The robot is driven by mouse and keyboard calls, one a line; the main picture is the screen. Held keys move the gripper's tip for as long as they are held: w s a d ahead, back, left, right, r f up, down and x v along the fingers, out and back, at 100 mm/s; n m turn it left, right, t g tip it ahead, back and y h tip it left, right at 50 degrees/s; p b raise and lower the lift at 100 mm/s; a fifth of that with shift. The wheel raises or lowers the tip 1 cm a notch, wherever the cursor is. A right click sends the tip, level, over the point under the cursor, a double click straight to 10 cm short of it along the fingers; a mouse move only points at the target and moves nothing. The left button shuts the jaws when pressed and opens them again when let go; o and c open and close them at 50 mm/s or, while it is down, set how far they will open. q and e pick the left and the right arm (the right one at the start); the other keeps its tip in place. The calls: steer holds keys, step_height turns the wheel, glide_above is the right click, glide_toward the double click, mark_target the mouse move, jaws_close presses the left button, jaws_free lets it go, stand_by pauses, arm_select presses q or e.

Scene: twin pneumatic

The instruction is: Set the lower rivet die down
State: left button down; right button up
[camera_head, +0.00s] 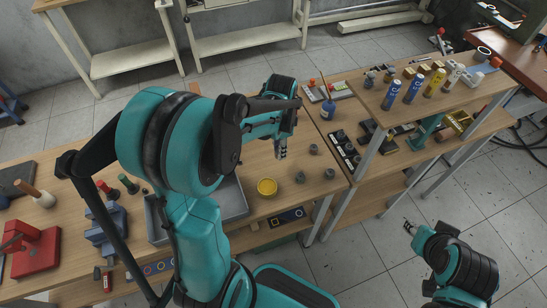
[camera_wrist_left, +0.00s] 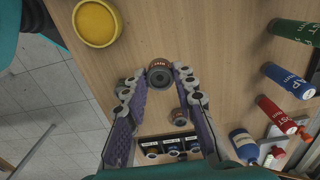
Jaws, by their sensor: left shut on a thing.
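My left gripper (camera_head: 281,150) hangs over the wooden bench in the head view, fingers pointing down. Whether the die touches the bench is unclear. Another small round die (camera_wrist_left: 178,117) stands between the fingers' line of sight and a labelled black rack (camera_wrist_left: 165,149). My right gripper (camera_head: 410,227) is far off to the right, over the floor; its fingers are too small to read.
A yellow round dish (camera_head: 267,187) stands near the bench front; it also shows in the wrist view (camera_wrist_left: 97,22). Small grey dies (camera_head: 300,177), (camera_head: 313,149) and (camera_head: 329,173) stand right of it. A blue bottle (camera_head: 328,109) and a grey tray (camera_head: 234,199) are nearby.

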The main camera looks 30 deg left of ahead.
arm_select(q)
steer(key=a+f, duration=0.1)
steer(key=a, duration=0.1)
steer(key=shift+w+a+f+b, duration=0.1)
steer(key=shift+a+f+b, duration=0.2)
steer(key=shift+a+f, duration=0.2)
steer(key=shift+a, duration=0.05)
steer(key=shift+f+b, duration=1)
steer(key=shift+f, duration=0.95)
steer(key=shift+f, duration=0.1)
steer(key=c, duration=1.2)
jaws_free()
